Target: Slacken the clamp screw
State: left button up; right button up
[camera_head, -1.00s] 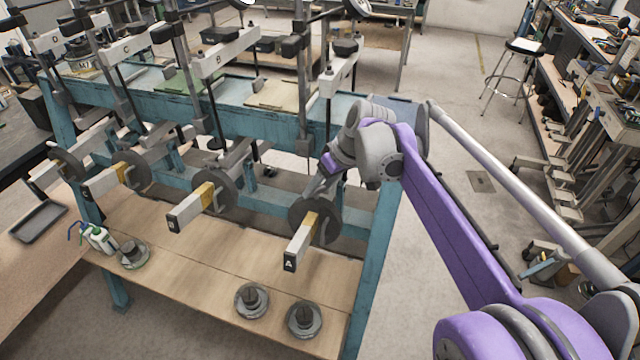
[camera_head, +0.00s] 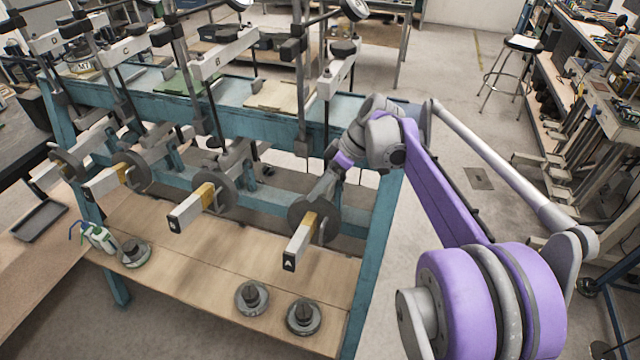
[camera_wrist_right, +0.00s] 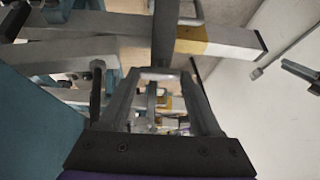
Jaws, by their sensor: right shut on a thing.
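Lever A (camera_head: 302,246) is a pale bar with a yellow band and a black end marked A, nearest the right end of the blue frame. A dark grey disc (camera_head: 303,212) sits across it. My right gripper (camera_head: 322,192) reaches in from the right, close behind the disc. In the right wrist view, the fingers of my right gripper (camera_wrist_right: 160,75) close in at the dark disc, seen edge-on (camera_wrist_right: 166,35), beside the lever bar (camera_wrist_right: 232,41). They are shut on a small part there, apparently the clamp screw, mostly hidden by the fingertips. My left gripper is out of view.
Similar levers stand to the left along the blue frame (camera_head: 250,201). Round weights (camera_head: 303,317) and a bottle (camera_head: 99,238) stand on the wooden shelf (camera_head: 190,262) below. An upright post (camera_head: 301,100) rises behind lever A. Open floor lies to the right.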

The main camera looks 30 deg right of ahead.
dwell(0.3)
jog(key=o, duration=1.4)
jog(key=shift+r, duration=0.1)
jog(key=v, duration=1)
jog(key=shift+s+d+r, duration=0.15)
jog(key=shift+d+r, duration=0.05)
jog(key=shift+r, duration=0.05)
jog(key=shift+f, duration=0.1)
